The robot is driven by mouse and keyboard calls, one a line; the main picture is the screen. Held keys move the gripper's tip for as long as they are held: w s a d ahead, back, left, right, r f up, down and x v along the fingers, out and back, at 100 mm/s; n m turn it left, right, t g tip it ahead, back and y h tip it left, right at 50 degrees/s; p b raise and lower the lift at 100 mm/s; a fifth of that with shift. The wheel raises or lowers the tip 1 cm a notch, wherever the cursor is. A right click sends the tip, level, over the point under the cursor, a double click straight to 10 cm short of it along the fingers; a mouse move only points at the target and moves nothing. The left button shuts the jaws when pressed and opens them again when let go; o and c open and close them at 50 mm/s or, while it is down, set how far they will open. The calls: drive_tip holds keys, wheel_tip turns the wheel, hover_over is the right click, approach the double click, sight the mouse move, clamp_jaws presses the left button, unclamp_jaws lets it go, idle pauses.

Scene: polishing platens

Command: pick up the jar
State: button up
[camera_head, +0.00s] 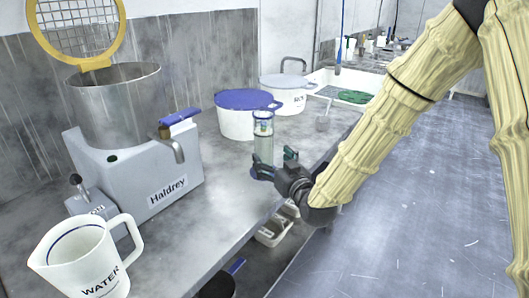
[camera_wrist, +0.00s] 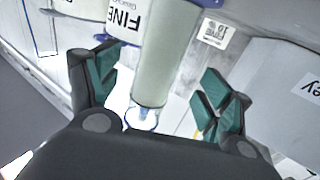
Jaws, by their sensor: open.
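The jar (camera_head: 263,143) is a tall, clear cylinder with pale green contents, standing upright near the front edge of the grey bench in the head view. In the wrist view the jar (camera_wrist: 160,68) shows as a pale green cylinder between the two teal finger pads. My gripper (camera_head: 276,164) is at the jar's lower part in the head view, its fingers spread. In the wrist view my gripper (camera_wrist: 158,85) is open, with a visible gap between the jar and each finger. The jar's lower part is partly hidden by the gripper in the head view.
A white tub with a blue lid (camera_head: 247,115) stands just behind the jar, with another white tub (camera_head: 287,95) beyond. A grey Haldrey machine (camera_head: 140,172) and a white WATER jug (camera_head: 85,260) stand left. A sink (camera_head: 345,85) lies at the back.

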sight(264, 147)
drive_tip(key=shift+p+x, duration=0.45)
drive_tip(key=shift+x, duration=2.65)
drive_tip(key=shift+r, duration=0.1)
drive_tip(key=c, duration=1.6)
drive_tip(key=shift+r, duration=0.1)
drive_tip(key=shift+c, duration=0.6)
drive_tip(key=shift+r, duration=0.1)
